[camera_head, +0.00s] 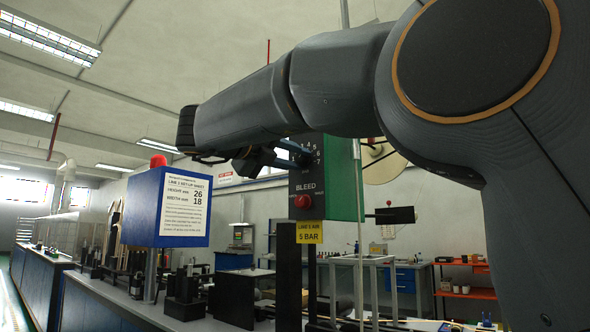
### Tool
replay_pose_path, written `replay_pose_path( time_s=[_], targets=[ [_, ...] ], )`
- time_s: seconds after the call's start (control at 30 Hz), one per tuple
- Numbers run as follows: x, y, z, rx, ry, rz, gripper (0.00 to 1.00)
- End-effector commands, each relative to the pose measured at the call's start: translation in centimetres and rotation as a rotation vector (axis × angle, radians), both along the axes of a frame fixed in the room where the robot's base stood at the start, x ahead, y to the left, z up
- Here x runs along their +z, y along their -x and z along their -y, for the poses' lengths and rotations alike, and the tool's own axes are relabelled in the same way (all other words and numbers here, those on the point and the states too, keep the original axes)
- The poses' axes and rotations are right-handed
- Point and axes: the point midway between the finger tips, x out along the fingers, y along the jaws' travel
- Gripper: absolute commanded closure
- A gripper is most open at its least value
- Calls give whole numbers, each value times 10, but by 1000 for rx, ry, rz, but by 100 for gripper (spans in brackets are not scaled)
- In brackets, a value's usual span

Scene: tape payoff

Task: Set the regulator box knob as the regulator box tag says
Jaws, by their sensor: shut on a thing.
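The regulator box (346,180) is green with a dark face, on a post at the centre. Its face shows a scale with numbers, 4 to 7 readable in part, the word BLEED and a red button (302,201). The yellow regulator box tag (309,232) hangs below and reads 5 BAR, with a smaller line above about air. My gripper (300,156) reaches the upper face from the left, beside the scale, and is shut on the knob. The knob and its pointer are hidden behind the fingers, so I cannot tell its setting.
A blue box with a white set-up sheet (184,203) and a red lamp (158,161) stands to the left. Below are a long bench (110,300) and dark machine parts (188,290). A blue cabinet (404,277) and orange shelves (462,295) stand behind.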

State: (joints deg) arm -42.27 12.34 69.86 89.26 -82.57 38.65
Motion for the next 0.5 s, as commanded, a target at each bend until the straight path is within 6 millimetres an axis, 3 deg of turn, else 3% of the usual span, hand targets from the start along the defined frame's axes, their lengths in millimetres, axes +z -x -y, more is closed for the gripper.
replay_pose_path(
  time_s=[0.5],
  targets=[
    [4, 0, 1, 0, -66, 58, 98]
  ],
)
